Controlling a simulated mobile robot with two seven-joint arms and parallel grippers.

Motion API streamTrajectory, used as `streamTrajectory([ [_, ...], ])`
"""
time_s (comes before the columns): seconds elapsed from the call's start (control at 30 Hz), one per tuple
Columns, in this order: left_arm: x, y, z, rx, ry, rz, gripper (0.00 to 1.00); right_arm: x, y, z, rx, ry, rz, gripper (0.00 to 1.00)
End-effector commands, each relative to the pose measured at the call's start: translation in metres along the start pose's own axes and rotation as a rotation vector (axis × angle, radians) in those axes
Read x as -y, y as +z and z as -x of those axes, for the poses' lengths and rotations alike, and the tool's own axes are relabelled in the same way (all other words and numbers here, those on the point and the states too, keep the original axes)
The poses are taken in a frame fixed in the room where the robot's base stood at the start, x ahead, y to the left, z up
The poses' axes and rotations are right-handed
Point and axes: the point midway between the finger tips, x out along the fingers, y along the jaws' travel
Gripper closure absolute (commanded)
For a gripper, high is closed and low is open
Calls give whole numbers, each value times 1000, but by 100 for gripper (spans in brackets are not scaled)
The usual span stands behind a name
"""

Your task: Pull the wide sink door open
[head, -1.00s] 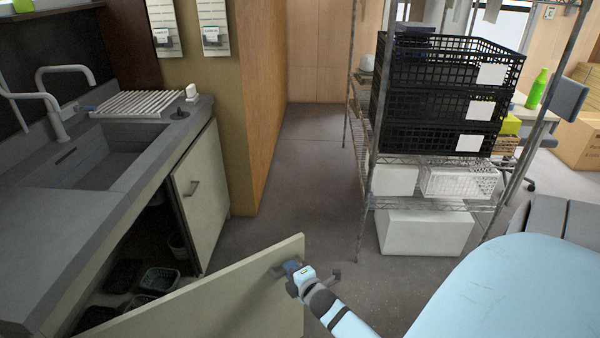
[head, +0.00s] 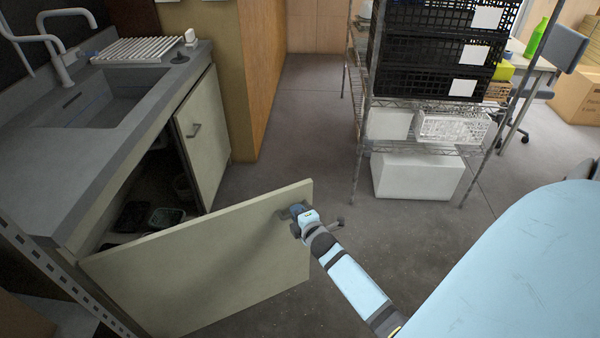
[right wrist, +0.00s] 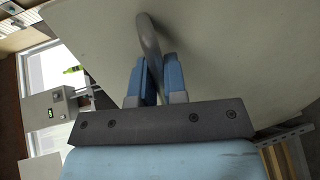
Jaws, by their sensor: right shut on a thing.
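The wide sink door (head: 205,262) stands swung out from the cabinet under the sink counter, in the lower left of the head view. My right gripper (head: 297,213) is at the door's outer edge, on its front face. In the right wrist view, the two blue fingers (right wrist: 160,82) close on the door's curved grey handle (right wrist: 149,45), with the pale door face (right wrist: 220,50) behind. In the head view the gripper hides most of the handle. My left gripper is in neither view.
The narrower sink door (head: 202,138) is nearly shut, with its own handle. Bins (head: 166,217) sit in the dark cabinet. A wire rack (head: 362,140) with black crates (head: 432,66) stands at the right. A metal post (head: 60,272) is at the lower left. Floor between is clear.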

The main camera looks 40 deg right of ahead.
Motion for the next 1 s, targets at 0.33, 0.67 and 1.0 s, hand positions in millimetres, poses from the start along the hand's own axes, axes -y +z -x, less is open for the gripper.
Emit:
streamTrajectory([
  [0.33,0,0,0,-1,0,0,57,-1,0,0,0,1,-1,81],
  [0.67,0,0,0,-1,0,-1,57,0,0,0,0,0,0,64],
  [1.0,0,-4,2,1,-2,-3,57,-4,3,0,-2,0,1,64],
])
